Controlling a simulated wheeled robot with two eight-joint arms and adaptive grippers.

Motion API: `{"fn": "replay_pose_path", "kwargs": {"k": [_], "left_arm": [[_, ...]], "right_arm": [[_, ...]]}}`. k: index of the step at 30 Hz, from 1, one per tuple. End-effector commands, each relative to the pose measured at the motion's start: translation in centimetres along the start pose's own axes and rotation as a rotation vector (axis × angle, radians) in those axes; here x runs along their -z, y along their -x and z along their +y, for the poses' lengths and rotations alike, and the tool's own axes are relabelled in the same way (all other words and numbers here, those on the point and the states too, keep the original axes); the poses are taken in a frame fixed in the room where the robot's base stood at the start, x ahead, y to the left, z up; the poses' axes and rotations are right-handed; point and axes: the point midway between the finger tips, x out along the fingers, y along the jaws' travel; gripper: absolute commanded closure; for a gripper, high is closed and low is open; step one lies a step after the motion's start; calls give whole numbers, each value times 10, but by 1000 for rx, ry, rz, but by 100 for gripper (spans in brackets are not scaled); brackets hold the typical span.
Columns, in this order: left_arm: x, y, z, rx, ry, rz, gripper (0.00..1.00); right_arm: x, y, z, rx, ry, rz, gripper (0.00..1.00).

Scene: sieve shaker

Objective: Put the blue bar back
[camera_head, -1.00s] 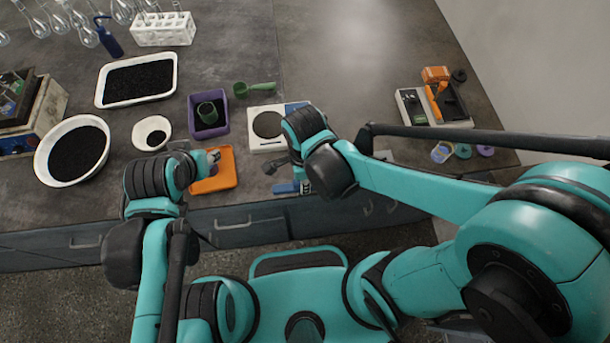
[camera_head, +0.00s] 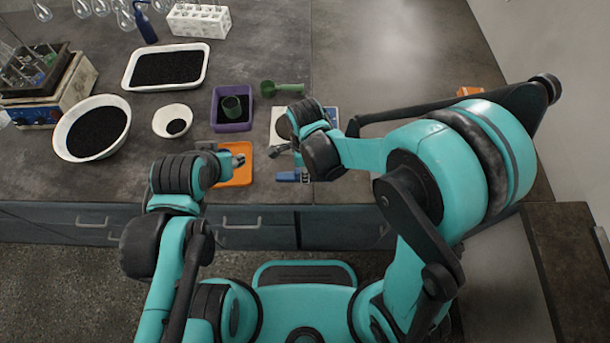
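A small blue piece (camera_head: 287,176), which may be the blue bar, shows near the front edge of the bench, just below my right gripper. Its full shape is partly hidden, and I cannot tell whether it is held or lies on the bench. My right gripper (camera_head: 285,157) points down in front of the white balance (camera_head: 277,113); my arm hides much of it. My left gripper (camera_head: 236,161) is over the orange tray (camera_head: 243,178). Both sets of fingers are too small and covered to read. The shaker (camera_head: 48,95) stands at the far left.
A green scoop (camera_head: 282,87), a small white bowl (camera_head: 172,120), a large white bowl (camera_head: 66,146) and a white tray (camera_head: 128,86) fill the left and middle.

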Motion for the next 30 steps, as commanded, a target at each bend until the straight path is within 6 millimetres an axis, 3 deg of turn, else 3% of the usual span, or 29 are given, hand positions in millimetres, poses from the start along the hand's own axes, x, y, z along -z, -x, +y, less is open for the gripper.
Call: {"fn": "replay_pose_path", "kwargs": {"k": [1,4,15,16,18,30], "left_arm": [[-5,-6,0,0,0,0,60],[-8,-10,0,0,0,0,60],[-9,-12,0,0,0,0,60],[-9,-12,0,0,0,0,60],[-8,-12,0,0,0,0,60],[-5,-7,0,0,0,0,60]], "right_arm": [[0,-13,0,0,0,0,100],[0,-24,0,0,0,0,100],[0,-27,0,0,0,0,100],[0,-27,0,0,0,0,76],[0,-26,0,0,0,0,57],[0,-20,0,0,0,0,57]]}}
